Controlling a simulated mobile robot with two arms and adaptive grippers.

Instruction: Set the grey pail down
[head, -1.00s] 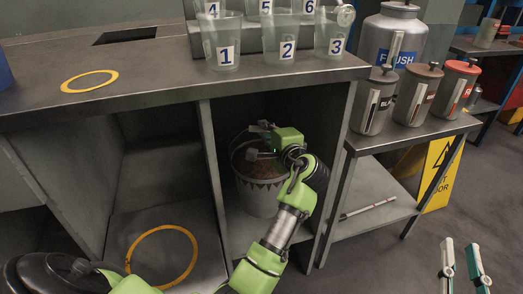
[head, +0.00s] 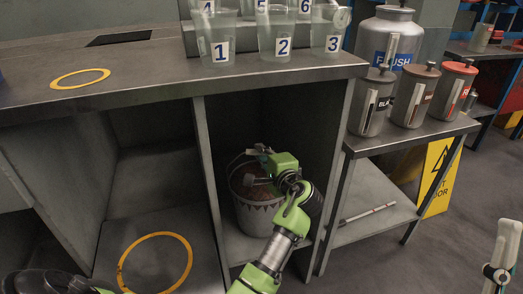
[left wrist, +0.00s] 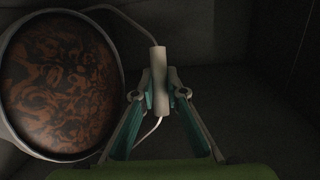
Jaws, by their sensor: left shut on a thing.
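The grey pail (head: 256,217) is in the right-hand bay of the bench's lower shelf, with reddish-brown swirled contents. Its lower part shows a dark toothed band. My left gripper (head: 262,152) reaches into the bay and is shut on the pail's handle. In the left wrist view the fingers of my left gripper (left wrist: 160,90) close around the white handle grip (left wrist: 159,82), and the pail (left wrist: 118,75) hangs to the left of them. Whether the pail's base touches the shelf cannot be told.
A yellow ring (head: 155,262) marks the floor of the left bay, and another ring (head: 80,78) lies on the bench top. A divider (head: 207,190) separates the bays. Numbered cups (head: 216,42) stand above. Lidded canisters (head: 372,103) stand on the right-hand table.

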